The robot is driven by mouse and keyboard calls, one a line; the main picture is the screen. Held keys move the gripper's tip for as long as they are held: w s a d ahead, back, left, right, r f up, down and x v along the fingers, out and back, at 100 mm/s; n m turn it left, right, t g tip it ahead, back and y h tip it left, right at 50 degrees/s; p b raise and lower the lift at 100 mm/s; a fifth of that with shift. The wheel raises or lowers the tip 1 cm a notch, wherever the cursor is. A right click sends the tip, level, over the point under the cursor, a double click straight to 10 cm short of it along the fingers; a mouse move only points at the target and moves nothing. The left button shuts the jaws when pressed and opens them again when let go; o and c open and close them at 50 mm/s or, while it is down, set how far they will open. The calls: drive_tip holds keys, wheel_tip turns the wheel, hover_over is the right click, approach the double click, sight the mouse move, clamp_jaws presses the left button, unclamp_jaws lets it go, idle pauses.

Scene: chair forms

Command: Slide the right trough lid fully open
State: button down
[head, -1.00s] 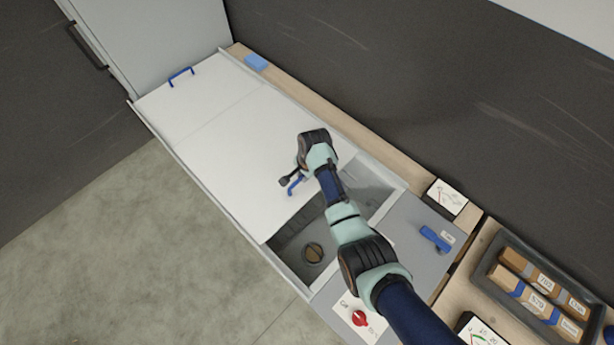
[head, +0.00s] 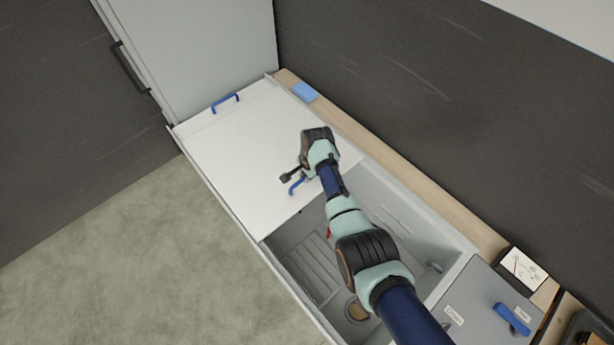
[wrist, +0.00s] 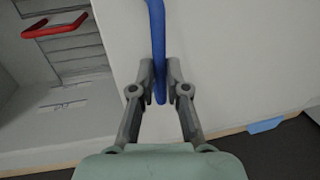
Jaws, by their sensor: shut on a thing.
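The right trough lid (head: 265,175) is a flat white panel. It lies toward the far-left end of the trough, and its near edge is beside my gripper (head: 293,179). My gripper is shut on the lid's blue handle (head: 296,187). The wrist view shows both fingers (wrist: 160,82) closed around the blue handle (wrist: 157,30), with the white lid (wrist: 235,60) behind it. A second blue handle (head: 225,102) stands at the far end. The trough (head: 310,255) is uncovered on the near right, partly hidden by my arm.
Inside the trough are a slatted floor, a round brown drain (head: 357,311) and a red handle (wrist: 55,25). A grey cabinet (head: 200,45) stands at the far end. A blue block (head: 304,92) lies on the wooden ledge (head: 425,195). A grey panel with a blue lever (head: 512,319) is at lower right.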

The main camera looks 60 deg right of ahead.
drive_tip(key=shift+w+d, duration=0.1)
drive_tip(key=shift+w, duration=0.15)
drive_tip(key=c, duration=1.2)
unclamp_jaws()
drive_tip(key=r, duration=0.4)
drive_tip(key=s+r, duration=0.1)
drive_tip(key=r, duration=0.3)
drive_tip(key=s+a+r, duration=0.1)
drive_tip(key=r, duration=0.2)
drive_tip(key=shift+s+r, duration=0.15)
drive_tip(key=shift+r, duration=0.25)
